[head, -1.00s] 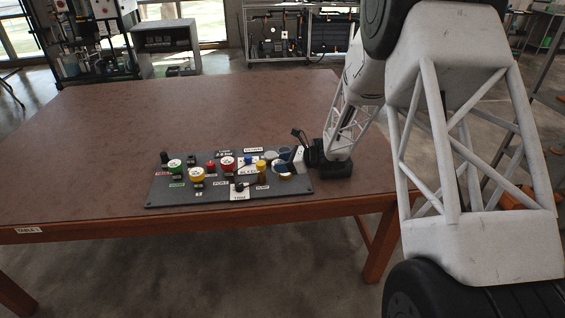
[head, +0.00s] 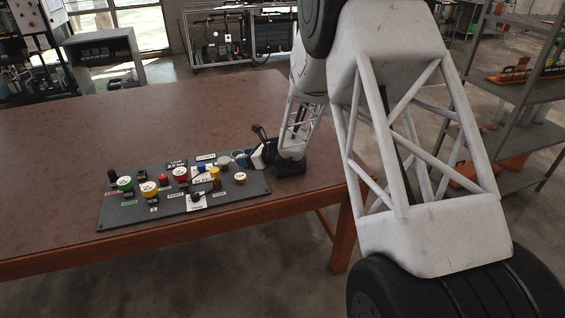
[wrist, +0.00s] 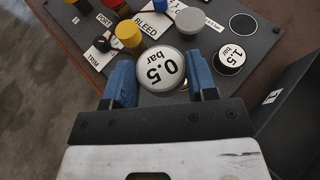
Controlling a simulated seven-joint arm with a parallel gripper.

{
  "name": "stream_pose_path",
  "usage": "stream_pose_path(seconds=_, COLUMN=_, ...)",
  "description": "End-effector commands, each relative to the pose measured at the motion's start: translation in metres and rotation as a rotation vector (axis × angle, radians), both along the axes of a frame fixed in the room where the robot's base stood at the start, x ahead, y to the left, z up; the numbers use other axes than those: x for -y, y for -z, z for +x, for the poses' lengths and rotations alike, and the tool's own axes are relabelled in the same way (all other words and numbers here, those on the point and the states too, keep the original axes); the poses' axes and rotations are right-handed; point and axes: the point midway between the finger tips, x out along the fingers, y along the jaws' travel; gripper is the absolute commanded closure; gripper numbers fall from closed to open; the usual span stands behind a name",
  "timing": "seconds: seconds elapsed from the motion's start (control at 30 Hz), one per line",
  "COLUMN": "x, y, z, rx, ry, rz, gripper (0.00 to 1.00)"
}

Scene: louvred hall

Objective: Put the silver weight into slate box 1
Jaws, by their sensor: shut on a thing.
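The silver weight (wrist: 160,68) is a round disc marked "0.5 bar". In the wrist view it sits between the two blue fingers of my gripper (wrist: 160,85), which is shut on it. It is over the right-hand part of a grey panel (wrist: 95,52); whether it touches the panel is unclear. Slate box 1 (wrist: 296,100) is a dark box with a small "1" label at the lower right of the wrist view, right of my gripper. In the head view my gripper (head: 243,158) is at the panel's right end; I cannot clearly make out the held weight there.
A dark-rimmed "1.5 bar" weight (wrist: 235,57) and a grey disc (wrist: 188,20) are close to the held weight. A yellow knob (wrist: 127,35) stands beside my left finger. Several coloured knobs cover the panel. The brown table (head: 120,125) is clear behind and left of it.

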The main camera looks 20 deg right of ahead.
Motion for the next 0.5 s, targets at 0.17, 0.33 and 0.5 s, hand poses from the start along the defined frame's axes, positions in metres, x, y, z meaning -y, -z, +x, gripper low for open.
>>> stream_pose_path(seconds=0.17, x=0.033, y=0.000, z=0.012, rx=0.000, ry=0.193, rz=0.000, gripper=0.75)
stream_pose_path(seconds=0.33, x=0.063, y=0.003, z=0.017, rx=0.000, ry=0.355, rz=0.001, gripper=0.75)
stream_pose_path(seconds=0.5, x=0.091, y=0.008, z=0.018, rx=0.000, ry=0.503, rz=0.002, gripper=0.75)
